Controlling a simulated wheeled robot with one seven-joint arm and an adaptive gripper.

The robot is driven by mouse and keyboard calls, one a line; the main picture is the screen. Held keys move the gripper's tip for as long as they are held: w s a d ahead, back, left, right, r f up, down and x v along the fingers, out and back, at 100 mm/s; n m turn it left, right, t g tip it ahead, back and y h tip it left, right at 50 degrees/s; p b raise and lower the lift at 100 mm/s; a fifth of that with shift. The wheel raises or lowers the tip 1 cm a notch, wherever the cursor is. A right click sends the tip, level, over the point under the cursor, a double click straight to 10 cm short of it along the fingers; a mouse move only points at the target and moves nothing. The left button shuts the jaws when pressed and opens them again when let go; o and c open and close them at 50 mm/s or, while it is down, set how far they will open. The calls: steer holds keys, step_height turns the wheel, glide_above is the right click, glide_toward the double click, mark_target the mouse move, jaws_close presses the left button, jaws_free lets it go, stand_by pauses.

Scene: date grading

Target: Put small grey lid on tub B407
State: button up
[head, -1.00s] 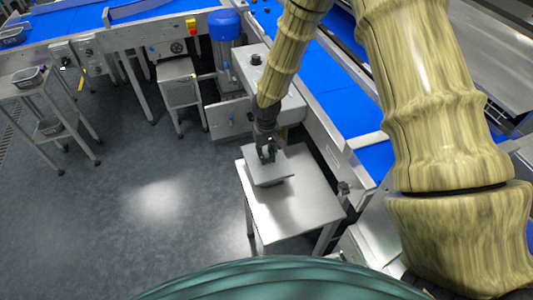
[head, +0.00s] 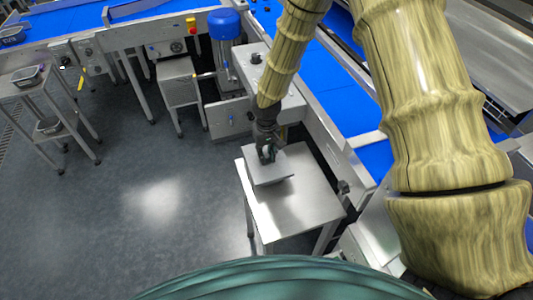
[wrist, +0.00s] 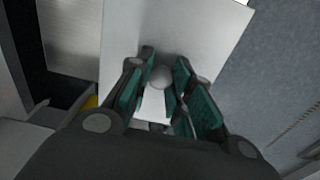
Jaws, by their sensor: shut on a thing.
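My gripper (head: 267,155) points down over a small steel table. In the wrist view its green-padded fingers (wrist: 158,95) are closed around a round grey knob (wrist: 161,77). Under the knob is a flat pale grey square plate, which looks like the small grey lid (head: 272,175); it also shows in the wrist view (wrist: 205,35). I cannot tell whether the plate rests on something or hangs just above the table. Grey tubs stand at the far left, one on a stand (head: 28,77) and one at the picture's edge (head: 11,36). Their labels are too small to read.
The steel table (head: 305,200) has bare top around the plate. A blue conveyor (head: 335,95) and its metal frame run close behind it to the right. A blue-capped motor (head: 224,25) stands behind. A lower bowl (head: 48,126) sits on the left stand's shelf. The grey floor between is clear.

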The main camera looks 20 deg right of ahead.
steer(key=shift+f, duration=0.3)
stand_by(0.4)
steer(key=o, duration=1.4)
steer(key=shift+r, duration=0.1)
steer(key=shift+r+p, duration=2.2)
steer(key=shift+r, duration=1.2)
